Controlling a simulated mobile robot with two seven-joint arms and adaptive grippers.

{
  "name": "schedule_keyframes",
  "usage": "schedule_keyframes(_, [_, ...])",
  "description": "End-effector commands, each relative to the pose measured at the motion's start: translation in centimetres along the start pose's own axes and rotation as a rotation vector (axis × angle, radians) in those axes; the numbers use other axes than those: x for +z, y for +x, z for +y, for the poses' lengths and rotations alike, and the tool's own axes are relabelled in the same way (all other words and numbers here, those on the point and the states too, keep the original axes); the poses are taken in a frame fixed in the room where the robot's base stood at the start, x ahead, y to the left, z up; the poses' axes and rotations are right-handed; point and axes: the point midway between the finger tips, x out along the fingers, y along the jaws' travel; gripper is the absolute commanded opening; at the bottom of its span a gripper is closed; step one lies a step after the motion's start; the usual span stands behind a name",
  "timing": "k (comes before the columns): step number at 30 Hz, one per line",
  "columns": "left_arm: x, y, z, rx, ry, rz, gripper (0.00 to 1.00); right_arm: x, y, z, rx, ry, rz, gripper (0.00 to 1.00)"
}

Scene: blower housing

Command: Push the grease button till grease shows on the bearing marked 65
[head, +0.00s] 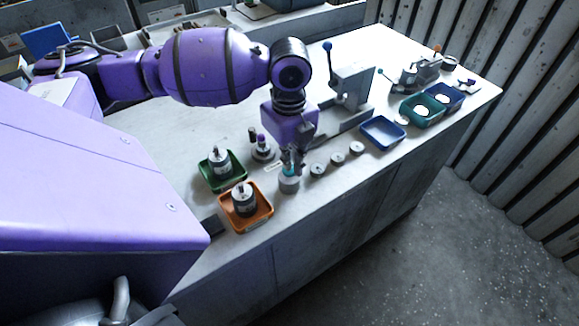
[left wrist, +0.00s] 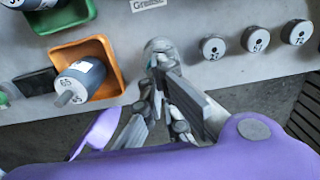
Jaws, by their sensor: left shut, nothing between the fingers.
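My left gripper (head: 291,160) is shut and empty. It points down over a small grey cylinder (head: 289,184) with a teal upper part, at the table's front edge. In the left wrist view the gripper (left wrist: 158,88) covers most of this cylinder (left wrist: 160,48), next to a label reading "Grease" (left wrist: 148,4). Contact with its button cannot be told. A grey part with a shaft (left wrist: 80,78) and a white label that seems to read 65 lies in the orange tray (left wrist: 113,62); in the head view the part (head: 243,200) stands left of the gripper. No grease is visible on it.
A green tray (head: 238,184) with a similar part stands behind the orange one. Several round grey discs (head: 337,159) line the front edge to the right, then a blue tray (head: 383,141). A lever press (head: 352,86) stands behind. My right gripper is out of view.

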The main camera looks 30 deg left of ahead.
Motion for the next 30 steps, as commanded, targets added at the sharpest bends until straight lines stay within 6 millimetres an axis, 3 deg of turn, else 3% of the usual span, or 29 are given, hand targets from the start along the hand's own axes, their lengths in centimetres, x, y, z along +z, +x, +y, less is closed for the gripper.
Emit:
schedule_keyframes(19, [0.0, 2.1, 0.1, 0.002, 0.0, 0.0, 0.0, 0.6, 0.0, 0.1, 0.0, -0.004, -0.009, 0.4])
schedule_keyframes(30, [0.1, 1.4, 0.0, 0.0, -0.001, -0.002, 0.0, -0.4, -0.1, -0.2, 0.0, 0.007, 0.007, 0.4])
